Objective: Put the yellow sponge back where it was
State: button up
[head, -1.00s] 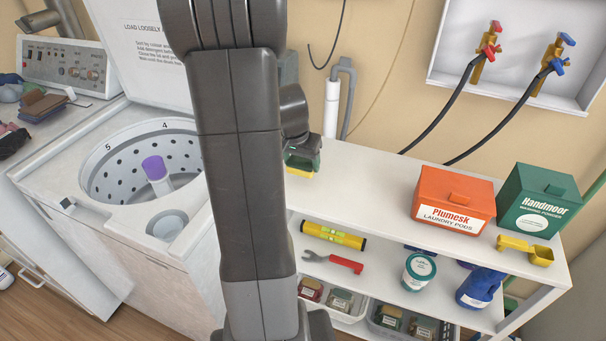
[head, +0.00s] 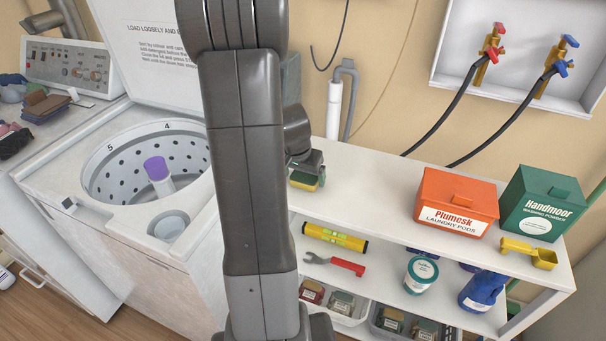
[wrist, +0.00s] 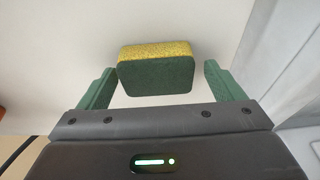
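The yellow sponge (head: 304,183) lies on the white bench top, at its left end beside the washing machine. Its green scouring face is up and its yellow side shows below. In the wrist view the sponge (wrist: 156,74) sits between the two green fingers of my gripper (wrist: 159,82). Both fingers are open, with a narrow gap at the left of the sponge and a wider one at the right. In the head view my gripper (head: 306,164) is just above the sponge, partly hidden by my arm.
An orange laundry pods box (head: 455,208), a green washing powder box (head: 541,203) and a yellow scoop (head: 530,251) stand at the bench's right end. The bench middle is clear. The open washing machine (head: 60,185) is at left. A shelf below holds a level, wrench and tubs.

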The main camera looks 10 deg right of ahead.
jog(key=shift+r, duration=0.55)
jog(key=v, duration=1.1)
jog(key=shift+p, duration=0.35)
jog(key=shift+s+r, duration=0.1)
jog(key=shift+s, duration=0.05)
dwell(0.4)
